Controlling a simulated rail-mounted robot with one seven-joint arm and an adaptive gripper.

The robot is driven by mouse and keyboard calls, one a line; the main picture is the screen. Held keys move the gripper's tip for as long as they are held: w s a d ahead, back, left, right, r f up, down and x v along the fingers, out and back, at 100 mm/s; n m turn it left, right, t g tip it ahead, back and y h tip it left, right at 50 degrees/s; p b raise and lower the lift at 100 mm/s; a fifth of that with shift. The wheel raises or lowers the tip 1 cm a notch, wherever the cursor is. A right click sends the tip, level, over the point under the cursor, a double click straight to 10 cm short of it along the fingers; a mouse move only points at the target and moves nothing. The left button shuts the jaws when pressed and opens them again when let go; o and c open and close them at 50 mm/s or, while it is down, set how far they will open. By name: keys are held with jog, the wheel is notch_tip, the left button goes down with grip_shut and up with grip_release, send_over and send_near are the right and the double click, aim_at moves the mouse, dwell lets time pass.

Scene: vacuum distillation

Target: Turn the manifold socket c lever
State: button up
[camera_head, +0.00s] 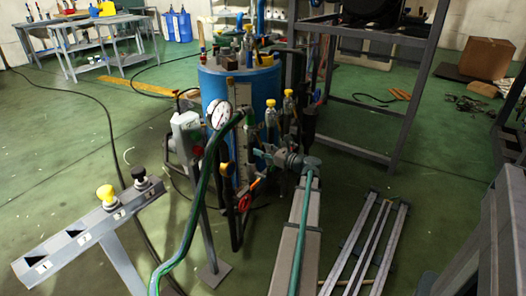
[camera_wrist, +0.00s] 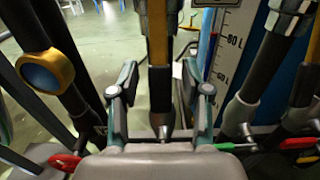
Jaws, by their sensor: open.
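My gripper (camera_wrist: 160,78) is open in the wrist view, with one finger on each side of a vertical hose end with an orange-brown upper part and a dark lower part (camera_wrist: 160,90). I cannot tell whether the fingers touch it. A red lever (camera_wrist: 65,162) lies at the lower left, and another red lever (camera_wrist: 300,143) at the right edge. A green lever (camera_wrist: 225,146) shows just right of the gripper. No letter marks socket c, so I cannot tell which lever belongs to it. In the head view my gripper (camera_head: 264,155) is at the tank's front, near a red handle (camera_head: 244,203).
A blue tank (camera_head: 211,82) with a scale stands behind the gripper. A pressure gauge (camera_head: 220,115), a green hose (camera_head: 197,210) and a button box (camera_head: 187,133) are to its left. A numbered rack (camera_head: 82,235) stands front left; metal rails (camera_head: 365,245) lie at right.

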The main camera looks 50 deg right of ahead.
grip_shut()
